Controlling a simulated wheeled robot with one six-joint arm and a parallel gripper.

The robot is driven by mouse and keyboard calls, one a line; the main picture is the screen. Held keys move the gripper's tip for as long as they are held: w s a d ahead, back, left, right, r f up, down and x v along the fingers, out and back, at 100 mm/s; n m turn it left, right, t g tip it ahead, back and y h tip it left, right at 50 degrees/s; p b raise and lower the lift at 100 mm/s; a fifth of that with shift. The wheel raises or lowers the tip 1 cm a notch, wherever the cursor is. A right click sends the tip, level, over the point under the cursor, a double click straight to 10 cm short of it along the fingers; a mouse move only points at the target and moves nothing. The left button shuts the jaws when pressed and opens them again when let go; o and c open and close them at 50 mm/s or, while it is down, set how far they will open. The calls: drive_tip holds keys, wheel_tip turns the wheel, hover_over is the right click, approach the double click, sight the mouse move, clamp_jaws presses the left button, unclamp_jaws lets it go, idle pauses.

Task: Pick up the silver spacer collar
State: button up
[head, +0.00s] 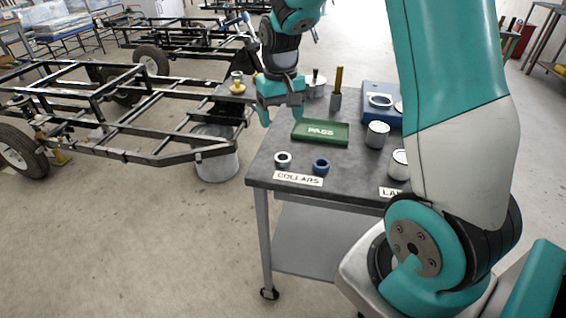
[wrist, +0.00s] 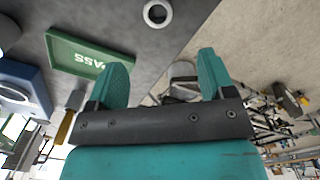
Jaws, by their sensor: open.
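The silver spacer collar (head: 283,165) is a small ring lying flat near the front left corner of the workbench, just behind the "COLLARS" label. It also shows at the top of the wrist view (wrist: 157,25), beyond my fingertips. A blue collar (head: 321,172) sits to its right. My gripper (head: 281,115) is open and empty, above the bench's left edge, farther back than the silver collar and apart from it. In the wrist view the two teal fingers (wrist: 162,66) are spread wide with nothing between them.
A green "PASS" tray (head: 320,142) lies behind the collars on the workbench (head: 262,169). Several cans, including one metal can (head: 376,136), and a blue fixture (head: 375,112) stand to the right. A black trailer frame (head: 160,158) and a bucket (head: 216,165) are left of the bench.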

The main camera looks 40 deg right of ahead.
hover_over(282, 156)
wheel_tip(282, 156, down, 6)
drive_tip(key=shift+a+f, duration=0.15)
drive_tip(key=shift+f, duration=0.1)
wheel_tip(282, 156, down, 5)
drive_tip(key=shift+f, duration=0.15)
drive_tip(key=c, duration=1)
